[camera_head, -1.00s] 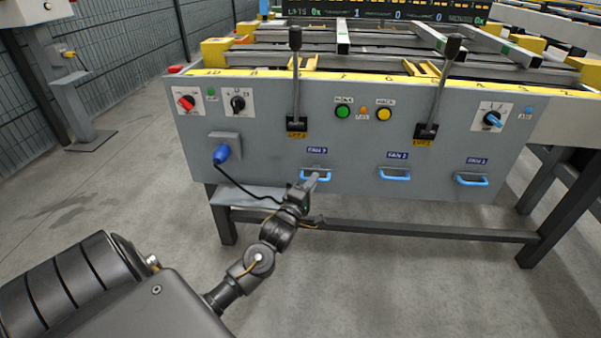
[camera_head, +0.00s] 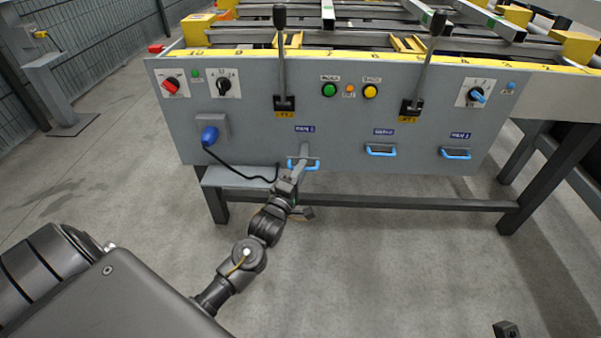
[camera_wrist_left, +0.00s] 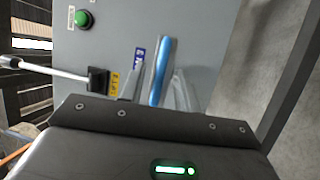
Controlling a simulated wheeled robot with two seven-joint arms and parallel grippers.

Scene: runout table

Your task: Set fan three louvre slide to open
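The leftmost of three blue handles (camera_head: 313,166) on the grey panel, under a blue label (camera_head: 305,129) that seems to read fan 3, is the fan three louvre slide. My left gripper (camera_head: 303,157) is at this handle, its fingers reaching across the bar. In the left wrist view the blue bar (camera_wrist_left: 160,72) lies between my two grey fingers (camera_wrist_left: 157,88), with narrow gaps visible beside it, so the gripper looks open around it. Firm contact cannot be seen. A dark part at the bottom right edge may belong to my right arm; its fingers are not clear.
Two similar blue handles, the middle one (camera_head: 381,152) and the right one (camera_head: 456,155), sit to the right. Two black levers (camera_head: 281,60) (camera_head: 432,60) stand above. A blue plug (camera_head: 209,135) with a black cable hangs left of the gripper. Floor below is clear.

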